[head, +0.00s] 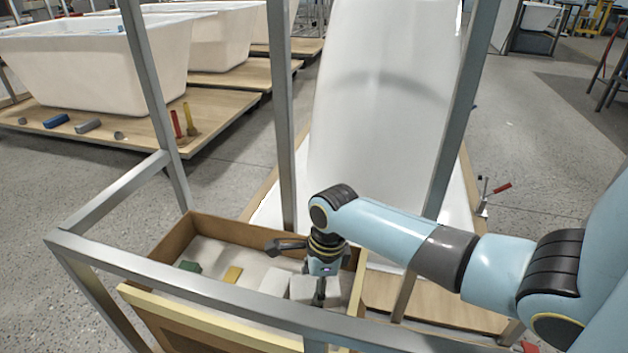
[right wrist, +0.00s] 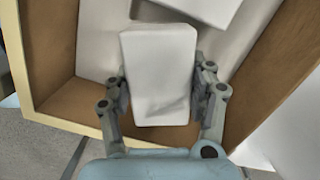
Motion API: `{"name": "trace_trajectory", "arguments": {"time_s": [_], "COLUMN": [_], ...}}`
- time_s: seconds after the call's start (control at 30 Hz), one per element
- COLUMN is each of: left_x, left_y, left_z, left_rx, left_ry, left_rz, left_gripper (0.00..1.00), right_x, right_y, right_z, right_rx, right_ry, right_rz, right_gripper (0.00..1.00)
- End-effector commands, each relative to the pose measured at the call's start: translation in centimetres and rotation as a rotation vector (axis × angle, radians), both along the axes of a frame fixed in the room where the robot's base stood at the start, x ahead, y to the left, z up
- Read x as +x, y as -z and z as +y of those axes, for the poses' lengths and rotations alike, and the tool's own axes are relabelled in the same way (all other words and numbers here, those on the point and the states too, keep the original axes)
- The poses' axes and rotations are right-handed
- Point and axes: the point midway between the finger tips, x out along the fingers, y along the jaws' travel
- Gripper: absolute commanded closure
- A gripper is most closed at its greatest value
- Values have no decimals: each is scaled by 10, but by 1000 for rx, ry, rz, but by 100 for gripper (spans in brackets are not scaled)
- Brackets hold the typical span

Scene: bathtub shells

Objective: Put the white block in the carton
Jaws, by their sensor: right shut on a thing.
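My right gripper (head: 319,296) reaches down into the cardboard carton (head: 222,228) at its right end. In the right wrist view the gripper (right wrist: 163,100) is shut on a white block (right wrist: 158,70), with one finger on each side. The carton's brown walls (right wrist: 52,45) surround the block in that view. In the head view the held white block (head: 302,288) is partly hidden by the gripper. I cannot tell whether it touches the carton's floor. My left gripper is in neither view.
A second white piece (head: 274,281), a yellow block (head: 232,274) and a green block (head: 190,266) lie in the carton. Grey metal frame bars (head: 108,195) stand around it. A large white shell (head: 385,110) rises behind. White bathtubs (head: 95,60) stand on wooden platforms at the left.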

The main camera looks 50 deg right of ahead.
Motion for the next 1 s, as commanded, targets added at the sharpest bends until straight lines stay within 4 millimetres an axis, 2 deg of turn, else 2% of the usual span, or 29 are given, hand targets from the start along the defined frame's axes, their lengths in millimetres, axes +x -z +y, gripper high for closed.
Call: {"name": "trace_trajectory", "arguments": {"time_s": [0.17, 0.3, 0.67, 0.7, 0.83, 1.0], "left_x": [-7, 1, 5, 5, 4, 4], "left_y": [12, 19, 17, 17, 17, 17], "left_z": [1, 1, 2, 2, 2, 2], "left_rx": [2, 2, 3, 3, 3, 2], "left_ry": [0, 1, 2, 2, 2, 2], "left_rz": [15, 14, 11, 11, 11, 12], "left_gripper": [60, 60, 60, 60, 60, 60], "right_x": [-1, -1, 0, 0, 0, 0], "right_y": [22, 42, 42, 42, 42, 42], "right_z": [1, 1, 1, 1, 1, 1], "right_rx": [-1, 0, 0, 0, 0, 0], "right_ry": [0, -1, -1, -1, -1, -1], "right_rz": [3, 3, 0, 0, 0, 0], "right_gripper": [58, 58, 58, 39, 22, 20]}}
